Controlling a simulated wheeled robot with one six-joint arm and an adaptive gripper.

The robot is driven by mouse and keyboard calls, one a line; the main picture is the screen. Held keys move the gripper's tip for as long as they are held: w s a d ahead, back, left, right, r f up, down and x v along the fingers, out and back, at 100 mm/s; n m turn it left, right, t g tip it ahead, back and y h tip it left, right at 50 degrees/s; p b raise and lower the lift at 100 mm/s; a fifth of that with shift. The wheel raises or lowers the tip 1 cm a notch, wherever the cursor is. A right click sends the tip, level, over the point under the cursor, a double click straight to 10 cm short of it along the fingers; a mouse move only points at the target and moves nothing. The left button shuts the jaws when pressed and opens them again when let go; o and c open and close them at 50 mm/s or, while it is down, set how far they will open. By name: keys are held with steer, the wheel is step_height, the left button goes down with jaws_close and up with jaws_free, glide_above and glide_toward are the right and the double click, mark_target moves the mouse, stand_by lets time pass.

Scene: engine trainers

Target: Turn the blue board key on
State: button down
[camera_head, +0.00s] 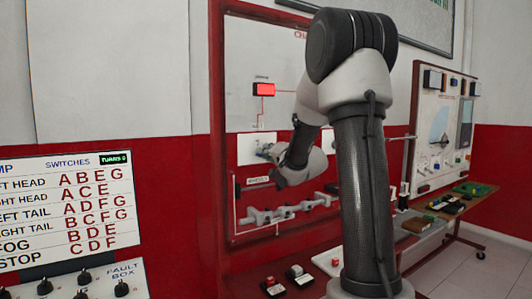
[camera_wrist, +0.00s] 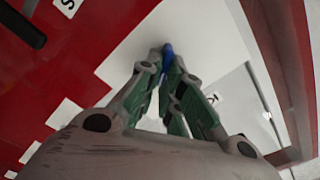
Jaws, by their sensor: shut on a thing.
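In the wrist view a small blue key (camera_wrist: 168,50) stands against a white plate (camera_wrist: 130,55) on the board. My gripper (camera_wrist: 165,66) reaches it with its green-padded fingers drawn together at the tips, shut on the key. The fingers hide part of the key, and its turn angle is hard to tell. In the head view my gripper (camera_head: 270,152) is at a white plate on the red-framed board (camera_head: 225,130). The key itself is too small to make out there. A red indicator (camera_head: 264,89) above it looks bright.
A bar with several grey fittings (camera_head: 285,212) runs along the board below my gripper. A switch chart (camera_head: 65,205) and fault box (camera_head: 75,285) stand at the left. Another panel (camera_head: 440,125) and a table with small parts (camera_head: 460,203) are at the right.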

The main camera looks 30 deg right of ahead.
steer(key=shift+f+m, duration=0.1)
steer(key=shift+m, duration=0.2)
stand_by(0.4)
steer(key=c, duration=1.6)
jaws_free()
steer(key=s, duration=1.2)
steer(key=shift+d, duration=0.25)
